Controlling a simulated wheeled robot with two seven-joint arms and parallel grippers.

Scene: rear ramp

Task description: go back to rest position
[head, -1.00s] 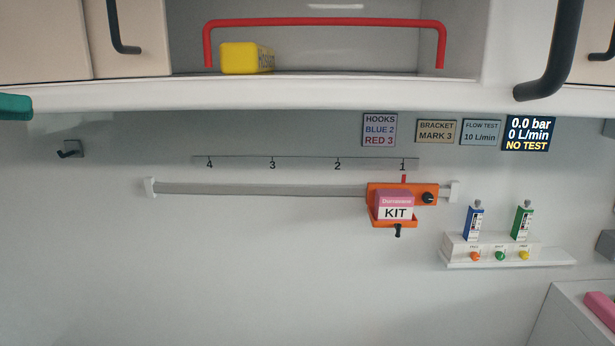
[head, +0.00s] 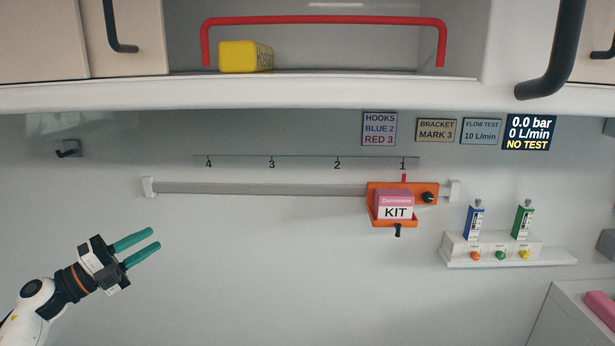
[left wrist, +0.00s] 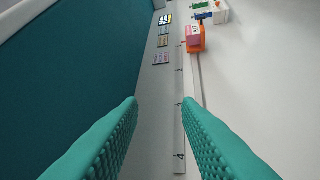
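My left gripper (head: 147,250) comes in at the lower left of the head view, in front of the bare wall below the rail. Its two teal fingers are apart with nothing between them. In the left wrist view the fingers (left wrist: 160,105) are also spread and empty, with the wall and number scale showing between them. My right gripper is in no view.
An orange bracket (head: 430,194) holding a pink kit box (head: 395,204) sits at mark 1 on the grey rail (head: 260,189). A white shelf (head: 485,250) carries blue and green units. A cabinet with a red bar (head: 325,21) and yellow box (head: 238,57) is above. The lower-middle wall is clear.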

